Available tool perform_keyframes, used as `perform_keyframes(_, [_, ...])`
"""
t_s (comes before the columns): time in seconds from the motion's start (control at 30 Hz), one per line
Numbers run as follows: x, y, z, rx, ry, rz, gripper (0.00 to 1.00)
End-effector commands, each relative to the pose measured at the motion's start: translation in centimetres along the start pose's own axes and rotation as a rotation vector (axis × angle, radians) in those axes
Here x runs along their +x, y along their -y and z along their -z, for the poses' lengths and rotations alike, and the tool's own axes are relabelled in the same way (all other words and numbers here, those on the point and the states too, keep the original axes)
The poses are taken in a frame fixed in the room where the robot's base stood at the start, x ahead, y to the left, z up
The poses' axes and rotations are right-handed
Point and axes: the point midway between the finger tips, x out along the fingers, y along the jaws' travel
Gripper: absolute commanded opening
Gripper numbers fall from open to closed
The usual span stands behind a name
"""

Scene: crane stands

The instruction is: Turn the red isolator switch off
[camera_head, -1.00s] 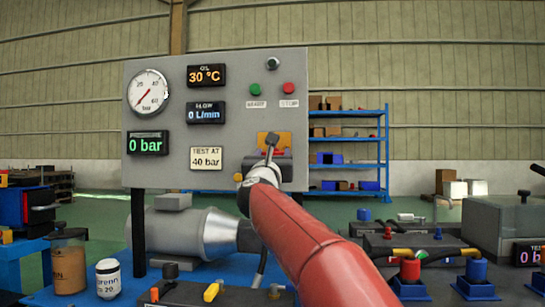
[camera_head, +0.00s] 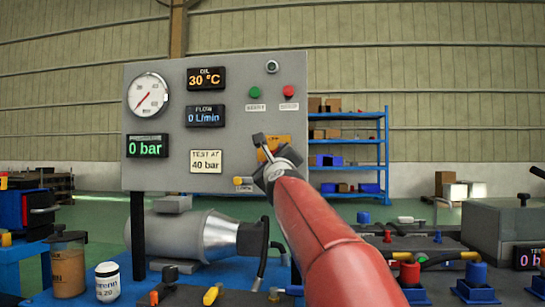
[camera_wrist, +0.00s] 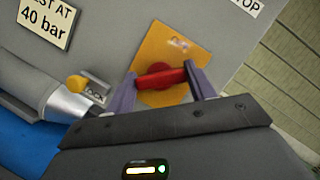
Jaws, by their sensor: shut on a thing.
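The red isolator switch (camera_wrist: 160,77) sits on a yellow-orange plate (camera_wrist: 170,45) on the grey panel. The plate also shows in the head view (camera_head: 284,142), where my gripper mostly hides the switch. My gripper (camera_wrist: 161,88) is shut on the red handle, with one grey-purple finger at each end of it. The handle lies at a slant relative to the panel's lettering. In the head view my gripper (camera_head: 272,152) is tilted in front of the panel's lower right.
A yellow knob (camera_head: 243,181) with a tag is just left of my gripper. Green (camera_head: 255,92) and red (camera_head: 288,91) push buttons are above. The pressure display (camera_head: 147,146) reads 0 bar, the flow display (camera_head: 205,115) 0 L/min. A motor (camera_head: 190,235) stands below.

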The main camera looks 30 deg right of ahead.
Motion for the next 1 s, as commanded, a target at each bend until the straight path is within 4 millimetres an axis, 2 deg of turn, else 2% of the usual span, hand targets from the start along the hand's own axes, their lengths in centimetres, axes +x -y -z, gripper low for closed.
perform_keyframes(0.6, [0.2, 0.23, -0.37, -0.524, 0.0, -0.221, 0.32])
perform_keyframes(1.0, [0.15, 0.12, -0.26, -0.732, -0.001, -0.307, 0.32])
